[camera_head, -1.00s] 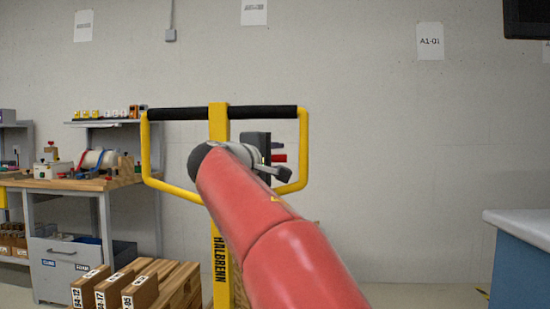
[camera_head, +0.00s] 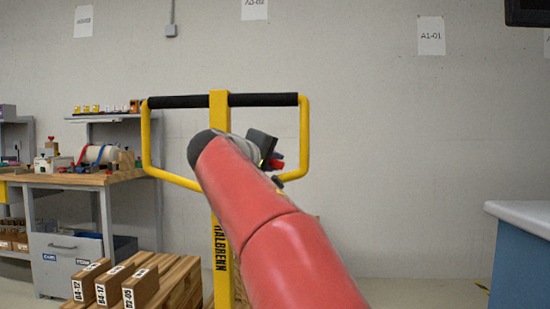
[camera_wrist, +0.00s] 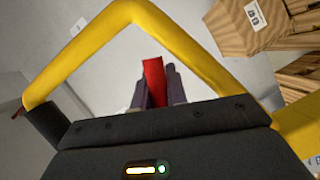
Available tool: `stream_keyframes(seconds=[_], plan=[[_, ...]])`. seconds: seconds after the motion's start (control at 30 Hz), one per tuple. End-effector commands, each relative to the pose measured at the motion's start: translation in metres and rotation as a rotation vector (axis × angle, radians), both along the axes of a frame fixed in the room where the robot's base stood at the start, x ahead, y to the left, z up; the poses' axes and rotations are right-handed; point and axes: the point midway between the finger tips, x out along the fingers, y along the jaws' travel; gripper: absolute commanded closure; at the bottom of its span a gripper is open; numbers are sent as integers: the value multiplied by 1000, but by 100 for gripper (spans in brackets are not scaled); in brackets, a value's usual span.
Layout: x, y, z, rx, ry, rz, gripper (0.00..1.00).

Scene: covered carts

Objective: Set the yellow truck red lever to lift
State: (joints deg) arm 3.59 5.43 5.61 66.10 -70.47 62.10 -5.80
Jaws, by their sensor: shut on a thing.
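The yellow truck's handle (camera_head: 303,140) stands upright in the middle of the head view, a yellow loop with a black grip bar on a column marked HALBRENN. The red lever (camera_wrist: 153,82) shows in the wrist view between the two dark fingers of my gripper (camera_wrist: 156,88), which is shut on it. In the head view my gripper (camera_head: 276,162) is inside the right half of the handle loop, with a bit of red at its fingers. My red arm hides the lever's base and part of the column, so the lever's setting cannot be read.
A wooden pallet with several labelled brown boxes (camera_head: 140,288) stands left of the column. A workbench (camera_head: 75,181) with small items is farther left. A blue counter with a white top (camera_head: 522,220) stands at the right.

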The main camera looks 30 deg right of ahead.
Motion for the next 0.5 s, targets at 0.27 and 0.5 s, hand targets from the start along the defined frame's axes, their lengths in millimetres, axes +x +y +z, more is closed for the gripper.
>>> stream_keyframes(seconds=[0.27, 0.5], plan=[[1, 1, -4, 25, -11, 0, 100], [1, 1, -3, 22, -11, 0, 64]])
